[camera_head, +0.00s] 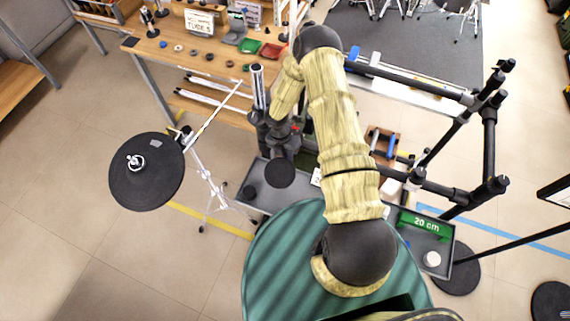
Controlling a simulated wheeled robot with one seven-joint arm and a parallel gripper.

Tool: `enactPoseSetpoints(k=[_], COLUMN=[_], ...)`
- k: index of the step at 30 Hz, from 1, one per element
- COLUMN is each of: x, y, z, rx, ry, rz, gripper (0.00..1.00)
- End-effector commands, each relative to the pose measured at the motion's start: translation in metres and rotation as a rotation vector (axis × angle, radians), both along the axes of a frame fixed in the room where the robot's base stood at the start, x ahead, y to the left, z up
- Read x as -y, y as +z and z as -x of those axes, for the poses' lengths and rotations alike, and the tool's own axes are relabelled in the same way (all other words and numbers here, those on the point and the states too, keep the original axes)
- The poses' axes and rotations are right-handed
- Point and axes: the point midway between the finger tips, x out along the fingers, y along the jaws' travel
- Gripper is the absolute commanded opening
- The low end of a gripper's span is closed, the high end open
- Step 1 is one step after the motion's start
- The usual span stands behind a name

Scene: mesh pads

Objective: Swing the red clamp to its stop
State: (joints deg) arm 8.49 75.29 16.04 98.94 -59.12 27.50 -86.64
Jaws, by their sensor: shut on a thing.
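A small patch of red, the red clamp (296,129), shows at the end of my arm, right of the dark gripper body. My gripper (284,134) points down over the grey tray and is shut on the clamp. My fingers and wrist hide most of the clamp, so its angle and its stop cannot be made out. A black round pad (280,174) lies just below my gripper in the picture.
A grey tray (262,204) runs below, with a green "20 cm" label (426,223) at its right. A black tube rack (488,135) stands right. A cymbal pad (147,171) on a stand is left. A wooden bench (150,52) is behind.

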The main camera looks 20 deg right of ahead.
Motion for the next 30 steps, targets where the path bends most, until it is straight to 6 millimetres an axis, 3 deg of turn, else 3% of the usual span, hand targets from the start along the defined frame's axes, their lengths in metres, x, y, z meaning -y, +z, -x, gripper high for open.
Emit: enactPoseSetpoints(k=[30], x=[0.0009], y=[0.0078], z=[0.0001], rx=[-0.075], ry=[-0.003], rz=[-0.052], gripper=[0.0])
